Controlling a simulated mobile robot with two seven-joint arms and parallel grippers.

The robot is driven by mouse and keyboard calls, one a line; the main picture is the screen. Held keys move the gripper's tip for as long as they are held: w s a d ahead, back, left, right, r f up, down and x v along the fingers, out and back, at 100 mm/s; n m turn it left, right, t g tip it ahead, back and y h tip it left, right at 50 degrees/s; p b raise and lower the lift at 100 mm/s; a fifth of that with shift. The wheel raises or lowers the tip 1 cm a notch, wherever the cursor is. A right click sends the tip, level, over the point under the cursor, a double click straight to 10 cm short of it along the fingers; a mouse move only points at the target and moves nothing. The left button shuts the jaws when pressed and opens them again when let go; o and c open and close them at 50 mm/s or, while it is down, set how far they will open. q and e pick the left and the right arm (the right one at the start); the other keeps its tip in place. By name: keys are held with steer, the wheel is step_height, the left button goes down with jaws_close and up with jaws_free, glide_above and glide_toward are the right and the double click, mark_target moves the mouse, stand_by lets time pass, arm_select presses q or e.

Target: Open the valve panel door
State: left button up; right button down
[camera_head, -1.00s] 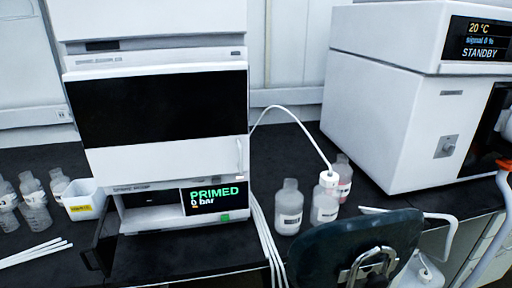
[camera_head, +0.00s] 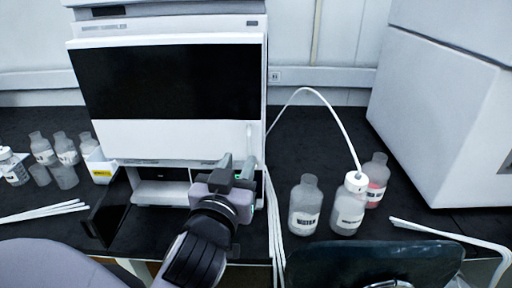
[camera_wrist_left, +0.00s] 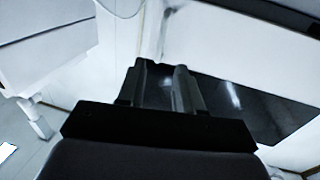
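The valve panel door is most likely the white front with a dark window (camera_head: 165,85) on the instrument at left centre. It appears closed. A slim vertical white handle (camera_head: 249,138) sits at its lower right. My left gripper (camera_head: 237,161) is in front of the door's lower right edge, with its fingertips just below the handle in the picture. Its two fingers are apart with nothing visible between them. In the left wrist view the open fingers (camera_wrist_left: 165,75) point toward the white panel beside the dark window (camera_wrist_left: 245,105). Contact with the handle cannot be told. My right gripper is not in view.
Below the door, a small dark flap (camera_head: 108,212) stands open at left; my gripper hides the lower display. Bottles (camera_head: 305,205) and a white tube stand at right, more bottles (camera_head: 65,150) at left. A dark chair back (camera_head: 370,265) is in front; a big white instrument (camera_head: 440,110) at right.

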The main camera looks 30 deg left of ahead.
mark_target(248, 145)
arm_select(q)
steer(key=shift+w+a+f+b, duration=0.2)
steer(key=shift+w+b, duration=0.25)
steer(key=shift+b, duration=0.7)
steer(key=shift+w+a+f+b, duration=0.15)
steer(key=shift+w+b, duration=0.3)
steer(key=shift+b, duration=0.7)
steer(key=x, duration=0.1)
steer(key=b+x, duration=0.1)
steer(key=shift+w+a+r, duration=0.1)
steer(key=shift+w+r, duration=0.15)
steer(key=shift+w+a+r, duration=0.1)
steer(key=shift+w+a, duration=0.05)
steer(key=shift+w, duration=0.35)
steer(key=shift+w+a+p, duration=0.25)
steer(key=shift+w+p, duration=0.05)
steer(key=shift+w, duration=0.25)
jaws_close()
